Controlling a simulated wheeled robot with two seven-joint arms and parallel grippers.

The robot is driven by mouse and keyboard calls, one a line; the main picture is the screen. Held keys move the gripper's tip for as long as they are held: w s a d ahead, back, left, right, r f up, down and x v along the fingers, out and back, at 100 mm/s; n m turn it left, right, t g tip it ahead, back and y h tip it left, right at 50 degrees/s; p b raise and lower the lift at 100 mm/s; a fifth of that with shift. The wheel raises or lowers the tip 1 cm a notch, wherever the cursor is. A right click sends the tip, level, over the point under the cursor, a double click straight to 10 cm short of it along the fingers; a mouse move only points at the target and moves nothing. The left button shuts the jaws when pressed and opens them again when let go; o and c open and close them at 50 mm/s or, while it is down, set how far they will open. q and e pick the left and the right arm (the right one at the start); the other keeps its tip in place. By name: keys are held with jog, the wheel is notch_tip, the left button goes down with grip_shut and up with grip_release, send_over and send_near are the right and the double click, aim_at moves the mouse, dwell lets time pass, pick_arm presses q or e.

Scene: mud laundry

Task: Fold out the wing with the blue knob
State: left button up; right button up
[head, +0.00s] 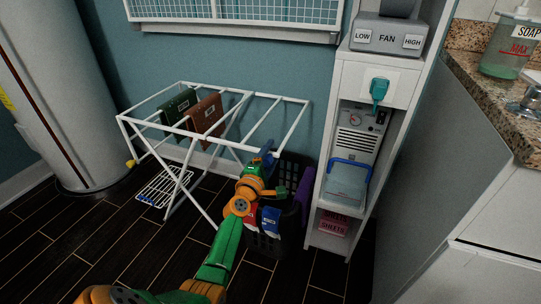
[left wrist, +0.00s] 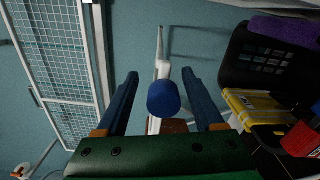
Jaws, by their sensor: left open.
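A white drying rack (head: 215,142) stands by the blue wall with a green cloth (head: 179,106) and a brown cloth (head: 206,114) over its bars. The blue knob (left wrist: 163,98) shows in the left wrist view at the end of a white bar. In the head view my left gripper (head: 267,159) is at the rack's right end and hides the knob. My right gripper is not in view.
A dark basket (head: 265,244) with coloured items stands close beside my left gripper. A white shelf unit (head: 327,195) is right of it. A yellow knob (head: 130,163) and a wire grid (head: 165,187) are at the rack's left. A wall rack (head: 240,12) hangs above.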

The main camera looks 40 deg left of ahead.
aim_at(266, 162)
pick_arm(q)
jog(key=p+v, duration=0.2)
jog(key=v, duration=0.4)
jog(key=shift+s, duration=0.5)
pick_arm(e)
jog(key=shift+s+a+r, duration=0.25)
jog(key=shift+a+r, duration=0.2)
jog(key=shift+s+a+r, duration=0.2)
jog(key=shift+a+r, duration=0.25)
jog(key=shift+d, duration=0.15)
